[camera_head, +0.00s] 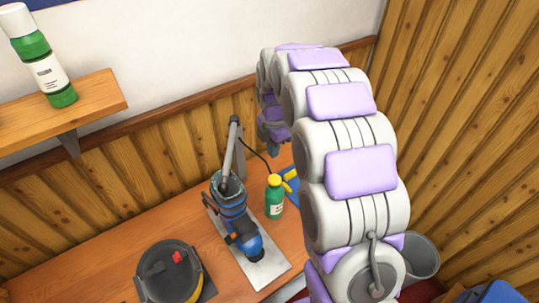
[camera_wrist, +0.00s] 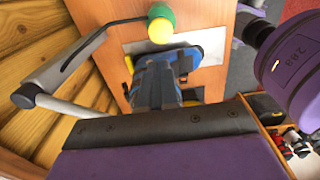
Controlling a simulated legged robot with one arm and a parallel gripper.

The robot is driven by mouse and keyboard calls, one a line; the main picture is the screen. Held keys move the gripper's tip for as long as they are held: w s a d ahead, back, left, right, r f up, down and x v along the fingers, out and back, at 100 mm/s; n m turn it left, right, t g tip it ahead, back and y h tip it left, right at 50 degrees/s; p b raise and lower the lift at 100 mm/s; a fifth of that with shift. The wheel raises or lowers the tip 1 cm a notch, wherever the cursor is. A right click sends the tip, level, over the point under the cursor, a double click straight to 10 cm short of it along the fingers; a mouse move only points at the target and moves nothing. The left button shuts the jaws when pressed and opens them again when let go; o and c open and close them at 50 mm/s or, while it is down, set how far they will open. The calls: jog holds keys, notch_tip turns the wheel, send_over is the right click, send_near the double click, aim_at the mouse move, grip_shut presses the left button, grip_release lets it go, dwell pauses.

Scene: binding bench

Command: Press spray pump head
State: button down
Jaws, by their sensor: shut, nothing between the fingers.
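A small green spray bottle (camera_head: 275,202) with a white label and a yellow pump head (camera_head: 275,180) stands upright on the wooden bench. The wrist view shows the yellow head (camera_wrist: 160,30) from above, near the top edge, with some green around it. My gripper (camera_head: 272,132) is shut and empty, above and behind the bottle in the head view, apart from it. In the wrist view a dark plate and purple housing of mine fill the bottom.
A blue machine (camera_head: 232,203) with a grey arm stands on a metal plate (camera_head: 268,270) left of the bottle. A blue and yellow item (camera_head: 291,186) lies right behind the bottle. A black round case (camera_head: 165,272) is front left. A shelf (camera_head: 100,97) holds a larger green bottle (camera_head: 45,70).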

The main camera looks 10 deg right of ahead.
send_over(276, 179)
jog(key=f, duration=0.7)
jog(key=shift+d, duration=0.3)
jog(key=f, duration=0.1)
jog(key=a+f, duration=0.1)
jog(key=f, duration=0.1)
jog(key=a+f, duration=0.1)
jog(key=f, duration=0.1)
jog(key=shift+d+f, duration=0.1)
jog(key=shift+d, duration=0.7)
